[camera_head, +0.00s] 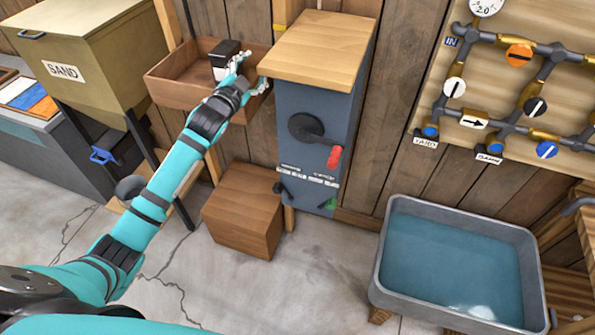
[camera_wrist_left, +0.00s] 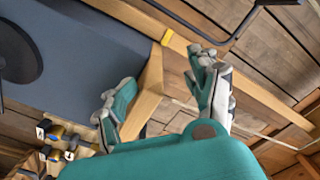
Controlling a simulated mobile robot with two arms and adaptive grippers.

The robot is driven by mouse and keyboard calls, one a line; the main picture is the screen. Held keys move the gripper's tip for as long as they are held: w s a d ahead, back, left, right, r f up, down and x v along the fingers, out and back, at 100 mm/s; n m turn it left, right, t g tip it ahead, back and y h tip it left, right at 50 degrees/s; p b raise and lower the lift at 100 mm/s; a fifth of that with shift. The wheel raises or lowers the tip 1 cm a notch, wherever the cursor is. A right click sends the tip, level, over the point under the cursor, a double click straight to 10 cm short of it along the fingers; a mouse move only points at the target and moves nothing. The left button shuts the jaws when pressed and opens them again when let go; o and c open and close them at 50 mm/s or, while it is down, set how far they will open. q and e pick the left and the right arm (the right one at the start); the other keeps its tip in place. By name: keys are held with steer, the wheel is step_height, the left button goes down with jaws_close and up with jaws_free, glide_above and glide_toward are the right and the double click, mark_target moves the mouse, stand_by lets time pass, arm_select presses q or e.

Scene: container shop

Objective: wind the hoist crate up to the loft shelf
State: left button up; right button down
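A shallow brown wooden crate (camera_head: 172,88) sits between upright posts left of the blue-grey hoist cabinet (camera_head: 300,115), with a black-and-white box (camera_head: 222,62) in it. The cabinet has a wooden top (camera_head: 318,48) and a black crank (camera_head: 304,128) with a red grip (camera_head: 334,157). My left gripper (camera_head: 252,75) is over the crate's right end, beside the wooden top. Its fingers are spread and empty in the left wrist view (camera_wrist_left: 163,100), with a wooden edge (camera_wrist_left: 150,88) between them in the picture; contact is unclear. My right gripper and the loft shelf do not show.
A black lever (camera_head: 279,188) and a green one (camera_head: 331,204) are low on the cabinet. A wooden box (camera_head: 243,212) stands on the floor. A sand bin (camera_head: 95,50) is left, a water basin (camera_head: 378,265) and pipe board (camera_head: 470,95) right.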

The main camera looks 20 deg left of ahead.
arm_select(q)
steer(key=shift+s+d+r, duration=0.1)
steer(key=shift+d+r, duration=0.2)
steer(key=shift+r, duration=0.1)
steer(key=s, duration=0.7)
steer(key=shift+s+f, duration=0.25)
steer(key=shift+s, duration=0.15)
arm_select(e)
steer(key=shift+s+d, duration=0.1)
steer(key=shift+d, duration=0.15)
arm_select(q)
steer(key=shift+d+r, duration=0.1)
steer(key=shift+d, duration=0.05)
